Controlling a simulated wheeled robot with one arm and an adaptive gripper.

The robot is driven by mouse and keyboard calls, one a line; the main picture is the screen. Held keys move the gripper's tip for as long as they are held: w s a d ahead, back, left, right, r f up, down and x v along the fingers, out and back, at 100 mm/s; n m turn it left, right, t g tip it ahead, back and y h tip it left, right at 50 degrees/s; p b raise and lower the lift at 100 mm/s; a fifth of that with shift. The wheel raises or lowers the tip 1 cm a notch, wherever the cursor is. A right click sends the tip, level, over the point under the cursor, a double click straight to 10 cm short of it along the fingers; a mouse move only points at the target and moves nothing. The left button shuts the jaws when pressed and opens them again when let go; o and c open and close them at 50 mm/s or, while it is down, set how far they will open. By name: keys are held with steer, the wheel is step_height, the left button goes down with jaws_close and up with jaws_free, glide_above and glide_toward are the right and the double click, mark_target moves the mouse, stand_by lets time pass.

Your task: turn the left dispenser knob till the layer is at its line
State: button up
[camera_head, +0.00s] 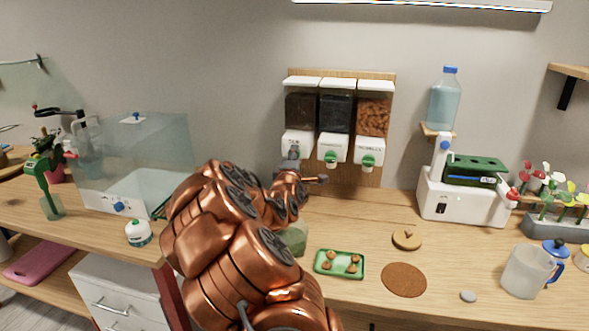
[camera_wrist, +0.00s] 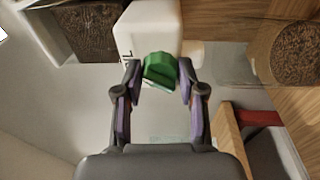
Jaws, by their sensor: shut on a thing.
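The left dispenser (camera_head: 297,146) is a white unit with a dark brown fill, at the left of three on a wooden wall board. My gripper (camera_head: 291,167) is in front of its lower part, and its knob is hidden there. In the wrist view, my gripper (camera_wrist: 160,78) has its two fingers on either side of a green knob (camera_wrist: 160,70) on the white dispenser body, and is shut on it. A greenish see-through vessel (camera_head: 294,238) stands below, partly behind my arm. Its layer and line cannot be made out. The wrist view shows a round brown surface (camera_wrist: 292,52) at right.
The middle dispenser (camera_head: 333,148) and right dispenser (camera_head: 369,152) have green knobs. A green tray (camera_head: 339,264), a wooden lid (camera_head: 407,240) and a brown round mat (camera_head: 404,280) lie on the table. A clear tank (camera_head: 135,160) stands left, a white machine (camera_head: 460,205) right.

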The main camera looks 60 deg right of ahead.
steer(key=shift+w+a+m+g+h+b, duration=0.15)
steer(key=shift+m+g+b, duration=1.1)
steer(key=shift+m, duration=4.05)
steer(key=shift+w+d+m+g+h+b, duration=0.1)
steer(key=shift+w+m+g+b, duration=0.15)
steer(key=shift+m+b, duration=3.55)
steer(key=shift+w+a+m+g+h+b, duration=0.2)
steer(key=shift+m+g, duration=0.6)
steer(key=shift+m, duration=6)
steer(key=shift+s+d+r, duration=0.1)
steer(key=o, duration=1.1)
steer(key=shift+o, duration=0.2)
